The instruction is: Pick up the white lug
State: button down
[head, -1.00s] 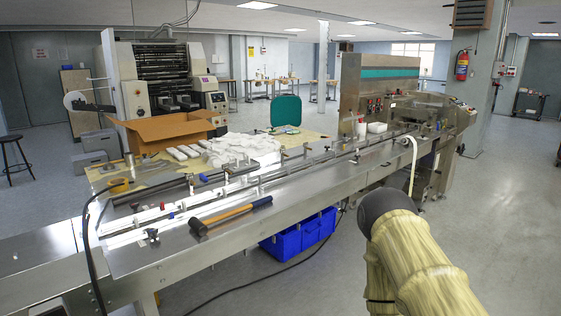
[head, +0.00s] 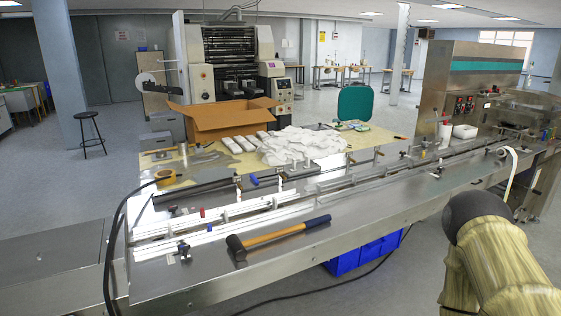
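The long steel infeed bed (head: 380,205) of the flow wrapper crosses the view from lower left to right. White rails (head: 205,233) run along its near left part. Small pale pieces stand along the rails, but they are too small for me to tell which is the white lug. My arm shows at the lower right, in front of the bed, with a dark rounded joint. My gripper is not in view, so I cannot see its fingers or anything in them.
A hammer (head: 285,233) lies on the bed's near side. A small dark clamp-like part (head: 184,251) is left of it. A black cable (head: 112,235) loops over the left end. Blue crates (head: 362,255) sit underneath.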

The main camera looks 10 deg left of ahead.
aim_at(293, 161)
jog(key=u, duration=0.15)
jog(key=i, duration=0.35)
jog(key=z, duration=1.95)
jog(key=i, duration=3.85)
jog(key=u, duration=2.45)
